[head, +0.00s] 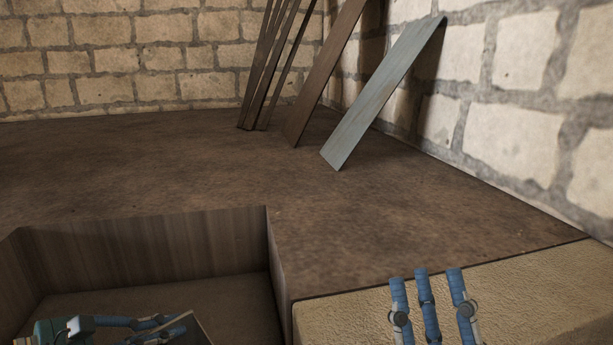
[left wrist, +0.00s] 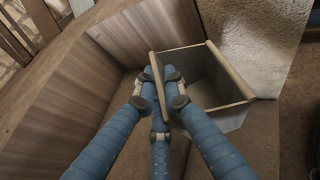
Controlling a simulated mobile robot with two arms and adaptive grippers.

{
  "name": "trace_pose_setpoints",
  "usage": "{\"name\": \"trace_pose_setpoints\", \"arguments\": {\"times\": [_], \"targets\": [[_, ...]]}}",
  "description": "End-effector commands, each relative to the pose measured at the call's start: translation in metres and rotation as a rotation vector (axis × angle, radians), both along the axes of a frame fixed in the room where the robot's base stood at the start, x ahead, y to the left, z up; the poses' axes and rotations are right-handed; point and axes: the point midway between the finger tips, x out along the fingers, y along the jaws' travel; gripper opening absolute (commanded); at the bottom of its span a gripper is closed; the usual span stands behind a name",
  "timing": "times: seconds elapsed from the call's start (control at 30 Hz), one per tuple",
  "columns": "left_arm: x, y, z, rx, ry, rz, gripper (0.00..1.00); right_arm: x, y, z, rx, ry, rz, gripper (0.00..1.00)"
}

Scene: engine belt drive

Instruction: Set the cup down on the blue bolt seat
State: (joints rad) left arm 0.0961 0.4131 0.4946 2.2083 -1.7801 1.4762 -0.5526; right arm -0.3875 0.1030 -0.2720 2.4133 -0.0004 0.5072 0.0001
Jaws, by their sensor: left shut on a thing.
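A square, open-topped cup with grey inner walls and a pale brown rim (left wrist: 205,76) is in the left wrist view. My left gripper (left wrist: 163,80) is shut on one side wall of it, with blue fingers on both faces of that wall. In the head view my left gripper (head: 150,325) is at the bottom left, low in a recess, and only a corner of the cup (head: 197,329) shows. The cup looks tilted in both views. My right gripper (head: 428,285) is open and empty over a beige surface. I see no blue bolt seat in either view.
The wood-walled recess (head: 160,245) has a brown floor around the cup. A beige rough-topped block (head: 345,315) lies to its right. Behind is a broad, bare brown surface (head: 150,165). Several planks, including a grey-blue one (head: 385,95), lean against the stone wall (head: 545,95).

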Motion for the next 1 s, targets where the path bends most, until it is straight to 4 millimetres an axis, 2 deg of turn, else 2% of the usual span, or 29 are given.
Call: {"name": "trace_pose_setpoints", "arguments": {"times": [0.03, 0.1, 0.2, 0.3, 0.43, 1.0], "targets": [[-0.019, -0.012, 0.001, -0.002, -0.001, -0.039, 0.0, 0.0, 0.0, 0.0, 0.0, 0.0, 0.0, 0.4], [-0.042, -0.026, 0.002, -0.001, -0.002, -0.09, 0.0, 0.0, 0.0, 0.0, 0.0, 0.0, 0.0, 0.4], [-0.066, -0.039, 0.002, -0.001, -0.001, -0.14, 0.0, 0.0, 0.0, 0.0, 0.0, 0.0, 0.0, 0.4], [-0.08, -0.046, 0.001, 0.001, 0.0, -0.171, 0.0, 0.0, 0.0, 0.0, 0.0, 0.0, 0.0, 0.4], [-0.085, -0.048, 0.0, 0.005, 0.003, -0.182, 0.0, 0.0, 0.0, 0.0, 0.0, 0.0, 0.0, 0.4], [-0.083, -0.049, 0.003, -0.006, -0.003, -0.178, 0.0, 0.0, 0.0, 0.0, 0.0, 0.001, 0.0, 0.4]]}}
